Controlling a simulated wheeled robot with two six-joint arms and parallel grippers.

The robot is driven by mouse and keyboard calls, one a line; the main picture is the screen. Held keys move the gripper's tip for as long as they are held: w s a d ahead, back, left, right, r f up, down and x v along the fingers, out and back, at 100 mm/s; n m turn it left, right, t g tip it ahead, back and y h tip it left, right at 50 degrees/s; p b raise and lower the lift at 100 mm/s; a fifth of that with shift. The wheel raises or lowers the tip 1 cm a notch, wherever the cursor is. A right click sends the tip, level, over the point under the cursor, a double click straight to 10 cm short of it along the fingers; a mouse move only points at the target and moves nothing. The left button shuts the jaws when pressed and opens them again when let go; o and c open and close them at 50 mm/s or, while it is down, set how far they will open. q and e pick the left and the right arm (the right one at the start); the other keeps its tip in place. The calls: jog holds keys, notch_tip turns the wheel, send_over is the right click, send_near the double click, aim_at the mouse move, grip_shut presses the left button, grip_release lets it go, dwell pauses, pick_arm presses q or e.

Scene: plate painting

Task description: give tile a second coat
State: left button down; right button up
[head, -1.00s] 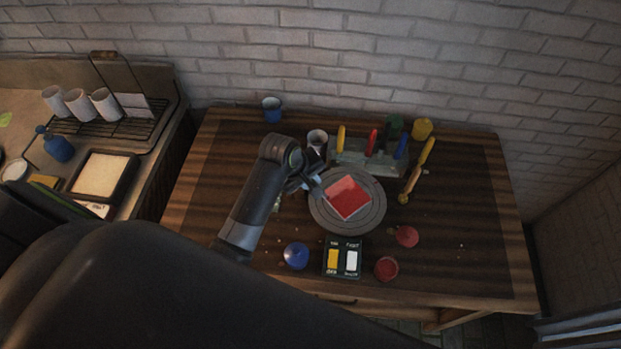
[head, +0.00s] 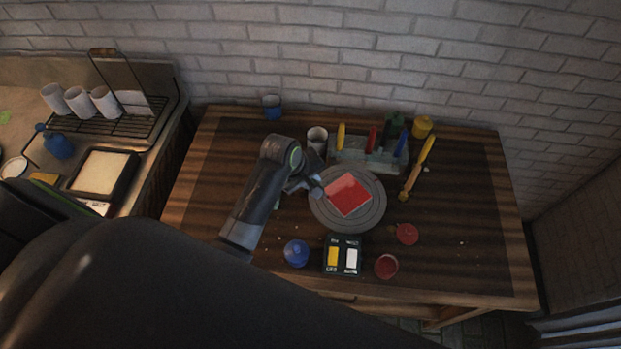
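A square tile (head: 347,194), its top mostly red with a pale edge, lies on a round grey turntable (head: 347,223) in the middle of the wooden table. My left gripper (head: 317,187) is just left of the tile, over the turntable's left edge. Its fingers are small and dark here, so I cannot tell whether they hold anything. An open red paint pot (head: 386,266) stands at the front, with a red lid (head: 407,234) behind it. My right gripper is not in view.
A rack (head: 350,158) with yellow, red and blue-handled tools stands behind the turntable. A yellow-handled brush (head: 418,167) lies right of it. A white cup (head: 317,138), blue pot (head: 296,253) and switch box (head: 342,256) surround the turntable. The table's right side is mostly clear.

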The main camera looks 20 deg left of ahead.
pick_arm(q)
jog(key=w+d, duration=0.5)
jog(key=w, duration=0.4)
dwell(1.1)
jog(key=shift+a, duration=0.1)
jog(key=shift+w+a, duration=0.45)
jog(key=shift+a, duration=0.2)
notch_tip(320, 180, up, 6)
dwell(0.5)
dwell(1.1)
